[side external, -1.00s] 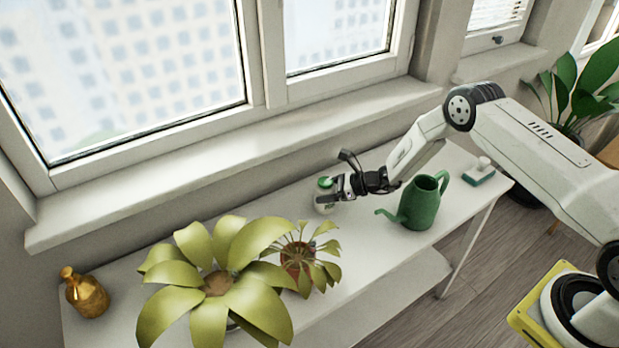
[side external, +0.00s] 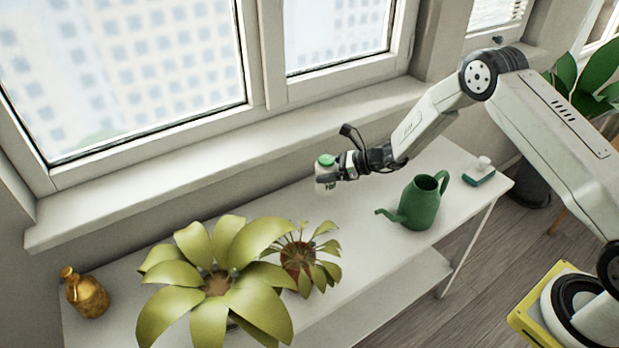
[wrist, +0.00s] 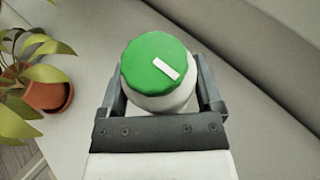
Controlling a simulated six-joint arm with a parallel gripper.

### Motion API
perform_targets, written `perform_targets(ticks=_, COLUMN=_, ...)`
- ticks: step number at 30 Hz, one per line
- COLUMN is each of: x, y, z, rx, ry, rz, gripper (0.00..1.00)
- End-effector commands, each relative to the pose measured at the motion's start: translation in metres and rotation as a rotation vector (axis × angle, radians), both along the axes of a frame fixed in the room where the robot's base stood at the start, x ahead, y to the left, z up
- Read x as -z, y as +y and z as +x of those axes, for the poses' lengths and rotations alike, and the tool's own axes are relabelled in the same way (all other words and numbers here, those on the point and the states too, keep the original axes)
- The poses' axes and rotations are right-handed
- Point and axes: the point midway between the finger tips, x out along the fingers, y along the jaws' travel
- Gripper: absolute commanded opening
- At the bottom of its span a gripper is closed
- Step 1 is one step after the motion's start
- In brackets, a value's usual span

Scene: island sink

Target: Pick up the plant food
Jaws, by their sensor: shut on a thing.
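The plant food is a small white container (side external: 325,178) with a green lid, held upright above the white table in the side external view. In the wrist view its green lid (wrist: 157,66) has a white mark on top, and its white body sits between the two fingers. My gripper (side external: 336,172) is shut on it, and one finger shows on each side of the container in the wrist view (wrist: 160,100). The lower part of the container is hidden in the wrist view.
A green watering can (side external: 419,203) stands to the right on the white table (side external: 360,228). A small potted plant (side external: 298,257) and a large-leafed plant (side external: 215,285) stand at the front left. A gold bottle (side external: 86,292) is at the far left. The window sill (side external: 250,160) runs behind.

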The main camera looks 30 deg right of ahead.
Motion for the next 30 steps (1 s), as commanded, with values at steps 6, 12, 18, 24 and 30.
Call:
perform_targets(ticks=6, x=-0.021, y=0.0, z=0.0, rx=0.001, ry=-0.002, rz=0.001, gripper=0.17)
perform_targets(ticks=12, x=-0.027, y=0.0, z=0.0, rx=0.0, ry=0.0, rz=0.001, gripper=0.17)
perform_targets(ticks=18, x=-0.027, y=0.0, z=0.0, rx=0.0, ry=-0.001, rz=0.001, gripper=0.17)
perform_targets(ticks=24, x=-0.027, y=0.0, z=0.0, rx=0.0, ry=-0.001, rz=0.001, gripper=0.17)
perform_targets(ticks=30, x=-0.028, y=0.001, z=0.0, rx=-0.001, ry=0.001, rz=0.001, gripper=0.17)
